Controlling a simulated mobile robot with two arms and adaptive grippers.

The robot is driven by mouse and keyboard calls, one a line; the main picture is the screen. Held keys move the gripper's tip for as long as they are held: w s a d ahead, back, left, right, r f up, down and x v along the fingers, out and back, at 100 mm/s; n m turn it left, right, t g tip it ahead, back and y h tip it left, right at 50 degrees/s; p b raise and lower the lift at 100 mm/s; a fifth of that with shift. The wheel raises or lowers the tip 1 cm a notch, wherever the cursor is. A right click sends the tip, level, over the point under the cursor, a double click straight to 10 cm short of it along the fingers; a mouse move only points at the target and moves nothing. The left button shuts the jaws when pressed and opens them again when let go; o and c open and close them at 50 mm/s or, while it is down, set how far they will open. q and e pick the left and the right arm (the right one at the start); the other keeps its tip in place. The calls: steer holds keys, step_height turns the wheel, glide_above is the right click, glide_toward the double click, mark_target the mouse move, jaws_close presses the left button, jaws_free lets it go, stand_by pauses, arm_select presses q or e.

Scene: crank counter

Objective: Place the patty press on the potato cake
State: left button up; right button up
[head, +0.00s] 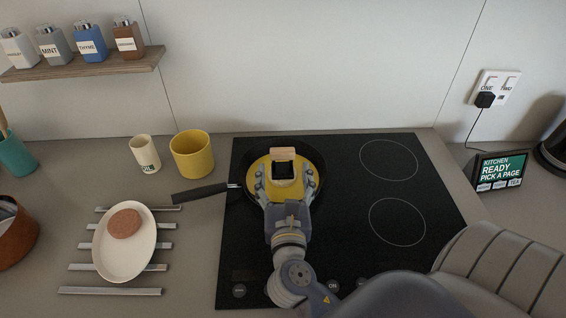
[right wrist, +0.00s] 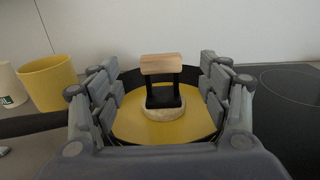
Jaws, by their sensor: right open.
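The patty press (head: 283,154) has a pale wooden handle bar on a black frame. In the right wrist view the press (right wrist: 162,64) stands upright on the pale round potato cake (right wrist: 163,110), inside the yellow-bottomed frying pan (right wrist: 125,122). The pan (head: 252,162) sits on the left part of the black cooktop. My right gripper (head: 281,180) reaches in over the pan from the front. Its fingers are open on both sides of the press, with visible gaps to it in the wrist view. The cake is mostly hidden in the head view. My left gripper is not in view.
A white oval plate (head: 134,262) with a brown patty (head: 124,223) rests on metal bars at left. A yellow cup (head: 192,154) and a cream cup (head: 145,154) stand behind the pan handle (head: 205,193). The cooktop's right side (head: 397,190) is clear.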

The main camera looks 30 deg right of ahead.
steer(key=shift+v, duration=1.6)
